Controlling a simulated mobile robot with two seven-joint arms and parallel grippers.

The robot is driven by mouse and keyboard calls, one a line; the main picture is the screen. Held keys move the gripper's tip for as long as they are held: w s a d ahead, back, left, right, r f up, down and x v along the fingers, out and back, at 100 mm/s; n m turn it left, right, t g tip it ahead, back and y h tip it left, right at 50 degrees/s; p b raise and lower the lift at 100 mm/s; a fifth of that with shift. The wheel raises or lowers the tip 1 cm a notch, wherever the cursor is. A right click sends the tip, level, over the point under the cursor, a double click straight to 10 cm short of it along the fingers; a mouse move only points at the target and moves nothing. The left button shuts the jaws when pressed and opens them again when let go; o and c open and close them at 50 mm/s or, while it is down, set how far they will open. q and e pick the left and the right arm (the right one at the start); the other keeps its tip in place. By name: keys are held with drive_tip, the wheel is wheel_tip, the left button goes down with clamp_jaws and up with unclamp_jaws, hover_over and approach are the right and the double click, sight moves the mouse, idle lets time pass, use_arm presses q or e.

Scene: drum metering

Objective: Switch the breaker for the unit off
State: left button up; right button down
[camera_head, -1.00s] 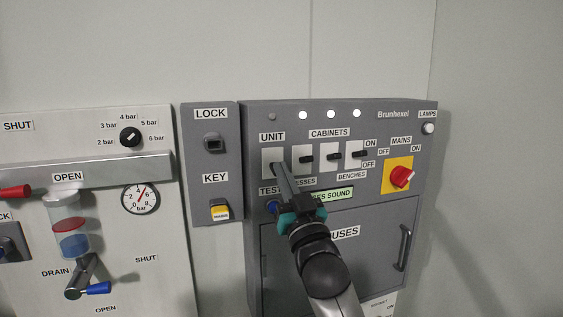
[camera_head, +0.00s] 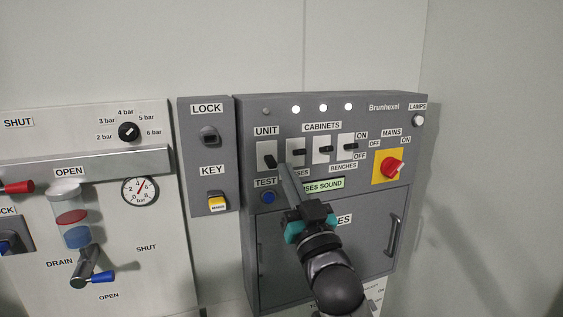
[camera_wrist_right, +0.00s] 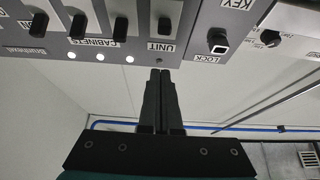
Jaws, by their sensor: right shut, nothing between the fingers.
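The UNIT breaker is the leftmost switch on the grey panel (camera_head: 306,200). Its black lever (camera_head: 270,161) sits low on its pale plate, toward the OFF side, lower than the neighbouring levers. It also shows upside down in the wrist view (camera_wrist_right: 165,28). My right gripper (camera_head: 283,168) is shut and empty, its fingertips just right of and below the UNIT lever; contact cannot be told. In the wrist view the shut fingers (camera_wrist_right: 160,75) point at the panel near the UNIT label. The small lamp (camera_head: 266,110) above UNIT is dark. My left gripper is out of view.
Three cabinet and bench breakers (camera_head: 325,149) stand right of UNIT, with lit lamps above them. A red mains switch (camera_head: 392,168) is further right. The blue TEST button (camera_head: 268,197) is below UNIT. The lock-and-key box (camera_head: 208,155) stands left. My right forearm covers part of the fuse door.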

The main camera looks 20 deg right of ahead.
drive_tip(key=shift+v, duration=1.9)
drive_tip(key=shift+w, duration=0.1)
drive_tip(key=w+a+f+g+b, duration=0.1)
drive_tip(key=w+f+g+b, duration=0.15)
drive_tip(key=f, duration=1.05)
drive_tip(key=w+f+g+b, duration=0.1)
drive_tip(key=f+g, duration=0.2)
drive_tip(key=f, duration=0.9)
drive_tip(key=s+f+g+b, duration=0.1)
drive_tip(key=s+f+g, duration=0.3)
drive_tip(key=f, duration=0.8)
drive_tip(key=s+f+n+g+b, duration=0.1)
drive_tip(key=s+f+g, duration=0.1)
drive_tip(key=s+f, duration=0.65)
drive_tip(key=s+f+g+b, duration=0.1)
drive_tip(key=s+f+g, duration=0.2)
drive_tip(key=f, duration=1.2)
drive_tip(key=s+f+g+b, duration=0.1)
drive_tip(key=s+f+g, duration=0.1)
drive_tip(key=s+f, duration=0.4)
drive_tip(key=s+d+f+g+b, duration=0.1)
drive_tip(key=s+f+g, duration=0.2)
drive_tip(key=s+f, duration=0.4)
drive_tip(key=s+f+n+g+b, duration=0.1)
drive_tip(key=s+f+g, duration=0.2)
drive_tip(key=s, duration=1.8)
wheel_tip(320, 180, down, 3)
drive_tip(key=shift+d+f+h, duration=0.2)
drive_tip(key=shift+h, duration=0.2)
